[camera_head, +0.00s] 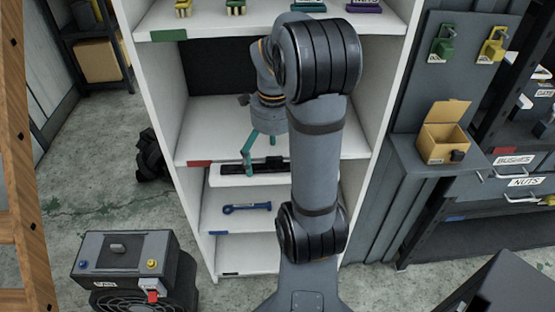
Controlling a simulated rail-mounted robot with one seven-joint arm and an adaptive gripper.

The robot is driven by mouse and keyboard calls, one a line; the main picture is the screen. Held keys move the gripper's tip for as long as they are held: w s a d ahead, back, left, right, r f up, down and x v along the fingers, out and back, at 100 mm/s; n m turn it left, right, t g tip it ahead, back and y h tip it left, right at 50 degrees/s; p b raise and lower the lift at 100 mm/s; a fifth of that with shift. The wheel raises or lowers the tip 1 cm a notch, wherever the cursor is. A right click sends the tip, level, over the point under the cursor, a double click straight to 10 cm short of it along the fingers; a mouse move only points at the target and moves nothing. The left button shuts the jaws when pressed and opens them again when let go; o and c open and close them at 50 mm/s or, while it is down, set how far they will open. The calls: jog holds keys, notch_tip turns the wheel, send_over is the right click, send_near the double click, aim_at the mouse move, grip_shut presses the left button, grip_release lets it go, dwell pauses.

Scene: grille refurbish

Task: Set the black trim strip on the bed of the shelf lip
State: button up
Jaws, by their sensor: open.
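The black trim strip (236,168) lies lengthwise along the white shelf lip (225,181), which juts out at the front of the middle shelf of the white shelving unit. My gripper (261,158) has teal fingers and is open. One fingertip reaches down at the front of the strip, and the other is behind it and to the right. I cannot tell whether the fingers touch the strip. My arm hides the right end of the strip and of the lip. I cannot tell whether the strip is fully seated in the bed.
A blue wrench (246,208) lies on the shelf below. An open cardboard box (443,136) stands on the side ledge at right. A dark power unit (125,258) stands on the floor at lower left. Yellow and green padlocks (443,45) hang on the right panel.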

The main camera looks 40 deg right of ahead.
aim_at(274, 159)
jog(key=shift+r, duration=0.15)
dwell(0.4)
jog(key=shift+r+p, duration=2.85)
jog(key=shift+r, duration=0.55)
jog(key=shift+f, duration=0.15)
notch_tip(274, 159, down, 5)
jog(key=b, duration=0.4)
jog(key=shift+f+b, duration=1.4)
jog(key=shift+b, duration=0.05)
notch_tip(274, 159, up, 3)
jog(key=p, duration=0.3)
jog(key=shift+f, duration=0.2)
jog(key=shift+f, duration=0.15)
